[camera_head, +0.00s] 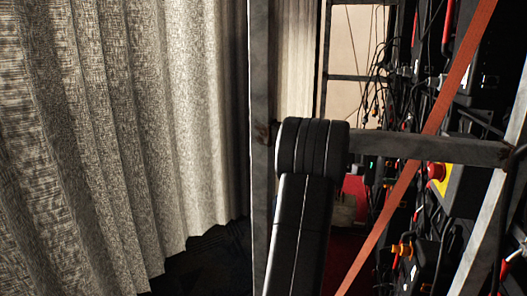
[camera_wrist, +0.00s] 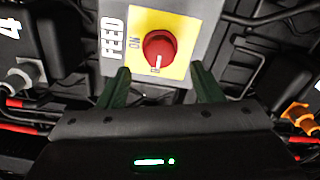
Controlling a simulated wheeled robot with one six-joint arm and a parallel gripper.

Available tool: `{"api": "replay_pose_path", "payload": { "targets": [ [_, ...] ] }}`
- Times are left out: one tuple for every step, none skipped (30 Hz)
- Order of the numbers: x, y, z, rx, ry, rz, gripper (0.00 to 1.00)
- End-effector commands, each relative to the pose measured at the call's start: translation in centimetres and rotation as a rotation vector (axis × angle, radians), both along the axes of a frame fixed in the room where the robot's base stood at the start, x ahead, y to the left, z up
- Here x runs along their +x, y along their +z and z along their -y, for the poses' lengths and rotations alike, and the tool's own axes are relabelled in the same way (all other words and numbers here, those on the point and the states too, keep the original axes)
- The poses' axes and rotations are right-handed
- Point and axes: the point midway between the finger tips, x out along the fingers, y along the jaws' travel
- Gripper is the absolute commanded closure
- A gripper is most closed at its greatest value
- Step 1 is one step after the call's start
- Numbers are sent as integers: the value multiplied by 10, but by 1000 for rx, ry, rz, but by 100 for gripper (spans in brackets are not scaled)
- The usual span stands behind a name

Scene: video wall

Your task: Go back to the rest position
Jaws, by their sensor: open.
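In the wrist view my gripper (camera_wrist: 161,76) is open, with its two dark green fingers apart and nothing between them. A red rotary knob (camera_wrist: 158,48) on a yellow plate (camera_wrist: 180,17) lies just beyond the fingertips, between them in the picture. The knob's white mark points down, away from the printed "ON". A grey panel beside it is lettered "FEED" (camera_wrist: 112,38). In the head view a yellow box with a red knob (camera_head: 437,172) shows at the right, partly behind the steel frame. My gripper cannot be made out in the head view; my black arm fills the middle.
A pleated grey curtain (camera_head: 130,130) hangs along the left. A steel upright (camera_head: 261,90) and crossbar (camera_head: 430,148) stand close around my arm. An orange strap (camera_head: 430,130) runs diagonally. Black cables and equipment crowd the right; an orange connector (camera_wrist: 298,117) sits right of my gripper.

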Motion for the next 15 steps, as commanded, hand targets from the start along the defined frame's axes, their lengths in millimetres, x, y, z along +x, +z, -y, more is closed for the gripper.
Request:
{"api": "replay_pose_path", "payload": {
  "targets": [
    [-5,1,11,1,-5,-1,40],
    [-7,0,17,1,-4,-1,40],
    [-9,1,25,0,-5,-1,40],
    [-11,1,31,0,-5,-1,40],
    [-13,1,36,0,-4,-1,40],
    [-15,1,44,0,-5,-1,40],
    [-17,1,50,1,-5,0,40],
    [-19,1,55,1,-4,0,40],
    [-21,1,63,0,-5,0,40],
    [-20,-3,61,-11,-1,34,40],
    [-19,-4,60,-22,0,65,40],
    [-19,-5,59,-34,0,106,40],
    [-19,-5,59,-43,0,135,40],
    [-19,-4,59,-52,0,165,40],
    [-19,-4,59,-65,0,204,40]
  ]
}}
